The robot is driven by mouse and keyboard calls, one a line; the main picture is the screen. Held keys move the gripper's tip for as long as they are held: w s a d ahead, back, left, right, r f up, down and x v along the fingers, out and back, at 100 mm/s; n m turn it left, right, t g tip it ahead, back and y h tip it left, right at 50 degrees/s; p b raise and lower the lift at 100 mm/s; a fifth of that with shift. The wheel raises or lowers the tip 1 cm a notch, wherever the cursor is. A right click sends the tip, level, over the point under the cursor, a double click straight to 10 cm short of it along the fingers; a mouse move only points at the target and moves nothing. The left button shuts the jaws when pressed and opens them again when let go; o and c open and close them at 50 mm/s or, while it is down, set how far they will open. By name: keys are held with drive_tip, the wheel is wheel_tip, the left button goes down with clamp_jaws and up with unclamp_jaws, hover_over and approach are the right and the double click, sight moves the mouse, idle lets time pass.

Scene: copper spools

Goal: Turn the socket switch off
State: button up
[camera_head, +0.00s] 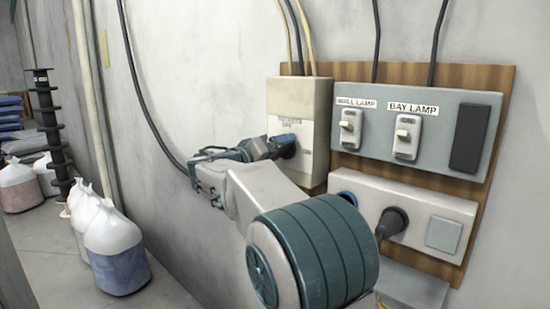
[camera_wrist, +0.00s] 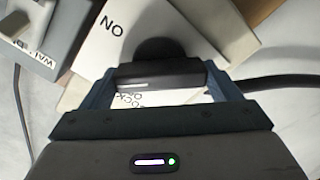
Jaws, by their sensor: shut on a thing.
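The socket switch is a cream box (camera_head: 300,98) on the wall board, with "SOCKETS OFF" lettering on its front. In the wrist view its face (camera_wrist: 88,48) shows an upside-down "ON" mark. Its black handle (camera_wrist: 162,75) stands on a round black base (camera_wrist: 158,48). My gripper (camera_head: 283,146) is at the lower front of the box. In the wrist view my gripper (camera_wrist: 163,85) has one finger at each end of the handle and is shut on it. In the head view my gripper hides most of the handle, and the lettering is partly covered in the wrist view.
Right of the box is a grey panel (camera_head: 455,107) with two lamp toggles, labelled wall lamp and bay lamp. Below it, a cream socket panel (camera_head: 420,200) holds a black plug (camera_head: 391,222). Cables run up the wall.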

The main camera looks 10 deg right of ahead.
drive_tip(key=n, duration=0.8)
drive_tip(key=shift+n+p, duration=0.3)
drive_tip(key=shift+p, duration=0.1)
drive_tip(key=shift+f, duration=0.1)
drive_tip(key=o, duration=0.9)
drive_tip(key=shift+c, duration=0.2)
drive_tip(key=shift+s, duration=0.1)
drive_tip(key=b+v, duration=0.1)
drive_tip(key=v, duration=1.2)
drive_tip(key=shift+s+a+b, duration=0.25)
drive_tip(key=shift+a+b, duration=0.1)
drive_tip(key=shift+b, duration=0.05)
